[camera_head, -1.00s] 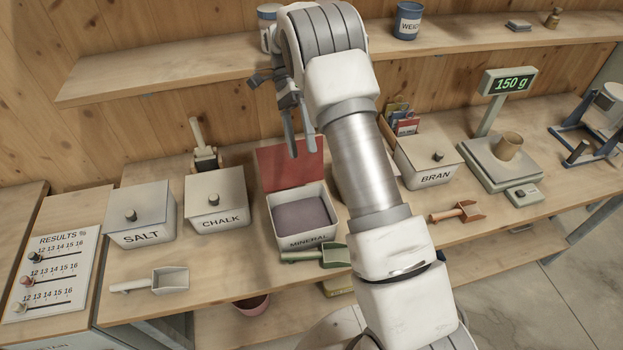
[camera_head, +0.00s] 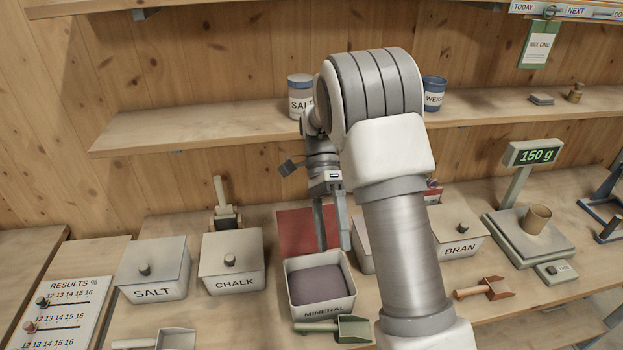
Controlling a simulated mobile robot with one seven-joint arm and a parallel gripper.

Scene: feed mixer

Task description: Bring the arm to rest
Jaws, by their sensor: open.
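My gripper (camera_head: 332,226) hangs from my arm with its fingers pointing down. It is open and empty, with a gap between the two fingers. The fingertips appear above the back of the open mineral bin (camera_head: 291,287), in front of its red raised lid (camera_head: 297,232). I cannot tell whether they touch anything. The mineral bin holds a dark greyish-purple powder (camera_head: 317,281). My arm's thick white and silver links cover part of the bench to the right of that bin.
Lidded bins for salt (camera_head: 152,268), chalk (camera_head: 231,262) and bran (camera_head: 459,232) stand on the bench. A green scoop (camera_head: 349,328) lies before the mineral bin, a brown scoop (camera_head: 486,289) to the right. A scale (camera_head: 528,245) with a cup reads 150 g. A shelf (camera_head: 220,124) runs behind.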

